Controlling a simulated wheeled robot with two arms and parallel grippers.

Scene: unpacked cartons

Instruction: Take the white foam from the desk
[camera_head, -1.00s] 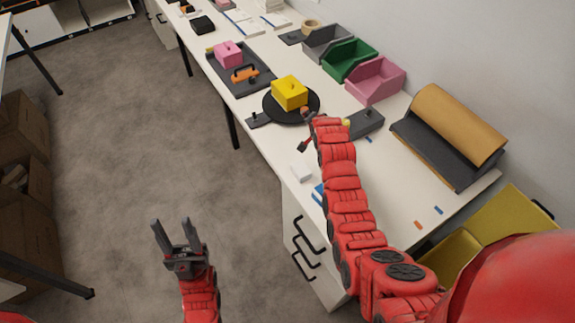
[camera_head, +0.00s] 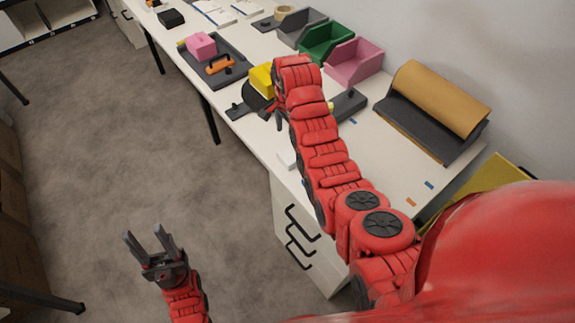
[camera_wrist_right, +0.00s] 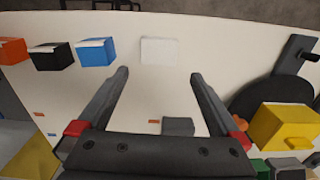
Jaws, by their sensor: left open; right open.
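The white foam (camera_wrist_right: 159,50) is a small pale block on the white desk (camera_wrist_right: 210,30). In the right wrist view it lies just past the fingertips of my right gripper (camera_wrist_right: 160,75), centred on the gap and apart from both fingers. That gripper is open and empty. In the head view the white foam (camera_head: 286,158) shows near the desk's front edge, partly hidden by my right arm, which also hides most of the right gripper. My left gripper (camera_head: 148,240) is open and empty over the floor, away from the desk.
Blue (camera_wrist_right: 96,51), black (camera_wrist_right: 52,54) and orange (camera_wrist_right: 13,50) blocks stand left of the foam in the wrist view. A yellow box (camera_wrist_right: 283,127) is at right by a black round plate (camera_wrist_right: 262,95). Grey, green and pink bins (camera_head: 354,62) line the wall.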

